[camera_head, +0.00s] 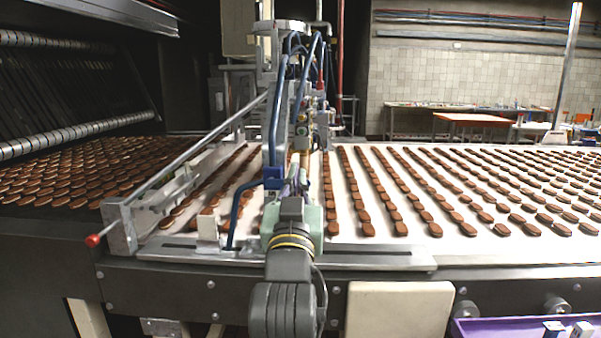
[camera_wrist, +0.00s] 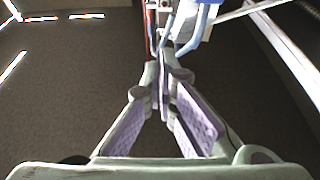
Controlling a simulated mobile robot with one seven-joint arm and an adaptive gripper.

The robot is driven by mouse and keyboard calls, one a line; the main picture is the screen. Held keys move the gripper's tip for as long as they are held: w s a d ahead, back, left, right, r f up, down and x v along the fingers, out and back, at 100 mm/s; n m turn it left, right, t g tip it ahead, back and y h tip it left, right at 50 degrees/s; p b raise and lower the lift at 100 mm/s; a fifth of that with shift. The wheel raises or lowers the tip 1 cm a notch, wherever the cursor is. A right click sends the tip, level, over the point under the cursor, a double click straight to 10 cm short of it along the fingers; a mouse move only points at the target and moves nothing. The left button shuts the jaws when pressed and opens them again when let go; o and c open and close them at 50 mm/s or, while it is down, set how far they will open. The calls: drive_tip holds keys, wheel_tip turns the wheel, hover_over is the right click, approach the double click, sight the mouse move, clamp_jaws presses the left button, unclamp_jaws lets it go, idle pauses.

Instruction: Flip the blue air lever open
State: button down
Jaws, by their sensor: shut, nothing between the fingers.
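Blue bent tubes (camera_head: 277,125) rise on the metal machine head over the conveyor. A darker blue bent bar (camera_head: 237,208) shows just left of my gripper. I cannot tell for certain which blue part is the air lever. My gripper (camera_head: 298,178) points away from the camera, in front of the machine head, its tips partly lost against it. In the wrist view my gripper (camera_wrist: 164,72) is shut and empty. Blue bent parts (camera_wrist: 187,42) show just beyond its fingertips; I cannot tell whether they touch.
The white conveyor (camera_head: 345,190) carries rows of brown biscuits. A long metal rod with a red knob (camera_head: 92,240) slants along the left. A metal ledge (camera_head: 375,257) runs along the front. A purple tray (camera_head: 490,328) is at the lower right.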

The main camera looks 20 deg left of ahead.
drive_tip(key=p+x, duration=0.3)
drive_tip(key=x, duration=0.5)
drive_tip(key=shift+f+p, duration=0.4)
drive_tip(key=shift+f, duration=1.55)
drive_tip(key=shift+a+f, duration=0.1)
drive_tip(key=shift+m+b, duration=0.3)
drive_tip(key=shift+b, duration=0.05)
drive_tip(key=shift+f, duration=0.1)
